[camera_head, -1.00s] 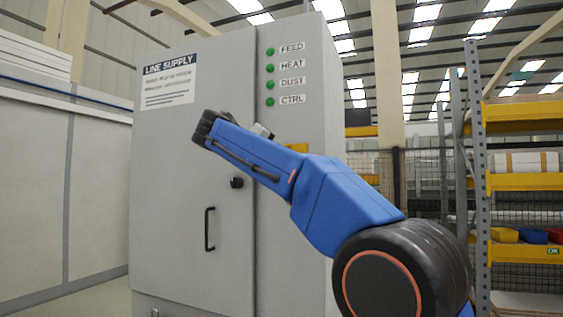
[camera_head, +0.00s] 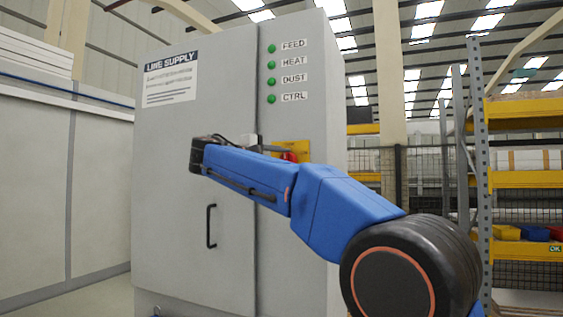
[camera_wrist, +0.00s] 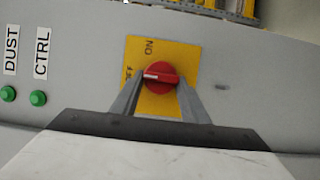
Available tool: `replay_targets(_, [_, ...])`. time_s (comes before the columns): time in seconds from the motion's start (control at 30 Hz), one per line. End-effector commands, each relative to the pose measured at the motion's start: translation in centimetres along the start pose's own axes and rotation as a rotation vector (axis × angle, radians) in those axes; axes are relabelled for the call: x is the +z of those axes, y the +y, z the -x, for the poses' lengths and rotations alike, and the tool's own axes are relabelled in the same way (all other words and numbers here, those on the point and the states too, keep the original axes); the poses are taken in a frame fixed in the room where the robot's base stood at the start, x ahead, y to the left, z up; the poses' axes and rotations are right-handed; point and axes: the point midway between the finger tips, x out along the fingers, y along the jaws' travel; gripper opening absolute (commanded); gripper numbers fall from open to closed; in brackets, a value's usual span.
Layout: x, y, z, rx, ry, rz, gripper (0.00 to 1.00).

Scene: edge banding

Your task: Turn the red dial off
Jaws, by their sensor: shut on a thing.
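The red dial (camera_wrist: 160,77) sits on a yellow plate (camera_wrist: 150,103) in the wrist view. Its white mark points left, toward the partly hidden OFF label; the ON label is above. My gripper (camera_wrist: 160,82) has one finger on each side of the dial and is shut on it. In the head view, the red dial (camera_head: 290,157) and yellow plate (camera_head: 305,147) show partly behind my blue arm on the cabinet's right-hand face. The fingertips are hard to make out there.
The grey LINE SUPPLY cabinet (camera_head: 165,225) fills the middle, with a black door handle (camera_head: 211,226). Green lamps (camera_head: 271,82) sit above the dial, labelled FEED, HEAT, DUST and CTRL. Yellow shelving (camera_head: 525,180) stands at the right.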

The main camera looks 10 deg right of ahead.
Motion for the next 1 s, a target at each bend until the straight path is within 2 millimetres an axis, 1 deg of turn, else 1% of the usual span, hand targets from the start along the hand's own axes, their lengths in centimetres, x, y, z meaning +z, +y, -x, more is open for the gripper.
replay_targets(0.47, [-0.1,-0.1,0.0,0.004,0.001,0.011,0.18])
replay_targets(0.5, [-0.1,-0.1,0.0,0.004,0.001,0.011,0.5])
replay_targets(0.53, [-0.1,-0.1,0.0,0.004,0.001,0.011,0.57])
replay_targets(0.57, [-0.1,-0.1,0.0,0.004,0.0,0.011,0.59])
replay_targets(0.87, [0.0,-0.1,0.1,0.004,0.001,0.01,0.59])
replay_targets(1.0, [-0.1,0.0,1.1,0.004,0.003,0.01,0.59])
